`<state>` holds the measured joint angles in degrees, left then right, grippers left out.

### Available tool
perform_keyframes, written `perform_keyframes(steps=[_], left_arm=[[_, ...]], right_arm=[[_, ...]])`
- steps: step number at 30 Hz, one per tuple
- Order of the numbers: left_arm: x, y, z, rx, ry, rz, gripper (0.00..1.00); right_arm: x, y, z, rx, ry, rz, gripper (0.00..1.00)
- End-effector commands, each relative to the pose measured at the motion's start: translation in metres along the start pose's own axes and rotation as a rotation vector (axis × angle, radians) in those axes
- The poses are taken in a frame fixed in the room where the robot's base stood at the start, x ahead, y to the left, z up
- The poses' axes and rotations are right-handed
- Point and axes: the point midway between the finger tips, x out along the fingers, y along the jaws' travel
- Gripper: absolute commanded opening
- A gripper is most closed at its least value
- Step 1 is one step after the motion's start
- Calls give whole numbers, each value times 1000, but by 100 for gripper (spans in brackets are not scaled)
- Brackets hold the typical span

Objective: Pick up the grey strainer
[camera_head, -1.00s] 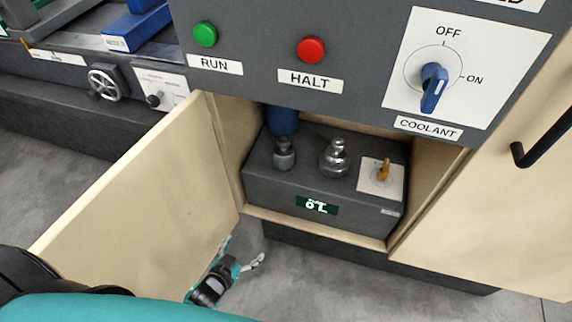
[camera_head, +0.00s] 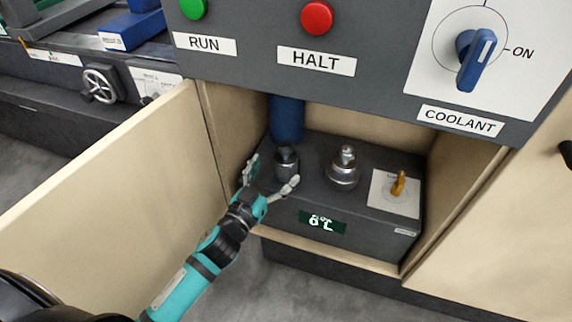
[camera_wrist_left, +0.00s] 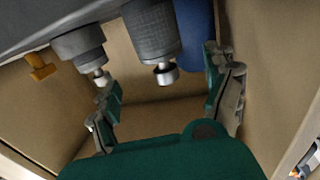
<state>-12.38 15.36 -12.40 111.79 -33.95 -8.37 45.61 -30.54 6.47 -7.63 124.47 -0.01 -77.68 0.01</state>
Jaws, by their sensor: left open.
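The grey strainer (camera_head: 286,165) is a dark grey textured cylinder with a small knob on top. It stands upright on the left part of the dark box in the open cabinet. In the left wrist view the strainer (camera_wrist_left: 156,32) appears upside down, its shiny knob (camera_wrist_left: 165,73) between the finger lines. My left gripper (camera_head: 274,172) is open, with one finger left of the strainer and the other at its front right. In the left wrist view my left gripper (camera_wrist_left: 167,97) holds nothing; I cannot tell whether a finger touches the strainer. My right gripper is not in view.
A shinier grey fitting (camera_head: 344,168) and an orange switch (camera_head: 398,183) are on the dark box (camera_head: 318,222) to the right. A blue cylinder (camera_head: 287,118) is behind the strainer. The open door (camera_head: 120,210) is left; the control panel (camera_head: 370,60) overhangs above.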

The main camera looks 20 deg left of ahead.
Motion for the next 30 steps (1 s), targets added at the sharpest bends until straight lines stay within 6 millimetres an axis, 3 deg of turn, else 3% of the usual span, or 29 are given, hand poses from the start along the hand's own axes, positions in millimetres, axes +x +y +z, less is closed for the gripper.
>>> perform_keyframes(steps=[10,13,18,26,30], left_arm=[[32,-2,1,3,1,0,86],[48,-4,2,4,1,-1,86],[67,-3,2,0,-1,0,86],[70,-3,3,0,-3,-1,86],[70,-3,3,0,-2,0,69]], right_arm=[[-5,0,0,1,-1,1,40],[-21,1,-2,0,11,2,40],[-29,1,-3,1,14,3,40],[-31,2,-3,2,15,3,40],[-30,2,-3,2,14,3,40]])
